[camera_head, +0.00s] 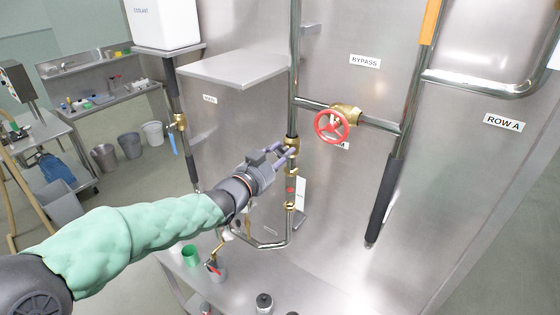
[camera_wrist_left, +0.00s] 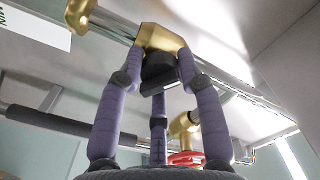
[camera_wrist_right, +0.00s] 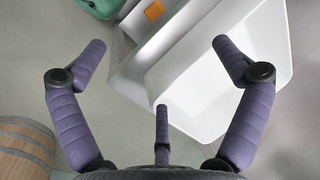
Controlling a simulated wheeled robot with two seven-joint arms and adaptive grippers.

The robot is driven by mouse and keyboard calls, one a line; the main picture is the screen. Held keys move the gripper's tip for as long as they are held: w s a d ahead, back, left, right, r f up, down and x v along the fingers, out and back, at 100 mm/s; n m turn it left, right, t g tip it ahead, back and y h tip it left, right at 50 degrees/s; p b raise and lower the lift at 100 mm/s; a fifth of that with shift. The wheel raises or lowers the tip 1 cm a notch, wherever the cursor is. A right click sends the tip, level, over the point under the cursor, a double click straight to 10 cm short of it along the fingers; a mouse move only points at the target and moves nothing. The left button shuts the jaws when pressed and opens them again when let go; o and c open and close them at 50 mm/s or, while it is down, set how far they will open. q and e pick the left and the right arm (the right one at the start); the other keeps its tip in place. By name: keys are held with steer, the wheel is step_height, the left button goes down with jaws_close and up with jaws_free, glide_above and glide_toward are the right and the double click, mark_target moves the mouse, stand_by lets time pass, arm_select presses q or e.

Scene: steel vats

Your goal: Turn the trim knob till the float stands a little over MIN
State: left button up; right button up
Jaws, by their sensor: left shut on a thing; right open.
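My left gripper (camera_head: 287,153) reaches in from the left to a brass fitting (camera_head: 292,143) on the vertical pipe. In the left wrist view its purple fingers (camera_wrist_left: 158,75) are closed around a dark knob (camera_wrist_left: 160,68) below the brass body (camera_wrist_left: 160,38). Under the fitting, a sight tube with a red float (camera_head: 290,190) stands beside a white scale plate (camera_head: 301,192). The scale's marks are too small to read in the head view. My right gripper (camera_wrist_right: 163,60) is open and empty in the right wrist view, above a white bin (camera_wrist_right: 215,75).
A red handwheel (camera_head: 331,126) on a brass valve sits to the right, below the BYPASS label (camera_head: 365,61). A steel shelf (camera_head: 235,68) juts out above my left gripper.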

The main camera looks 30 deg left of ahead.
arm_select(q)
steer(key=shift+r, duration=0.15)
steer(key=o, duration=1.1)
steer(key=shift+o, duration=0.2)
steer(key=s, duration=1.2)
steer(key=shift+a, duration=0.45)
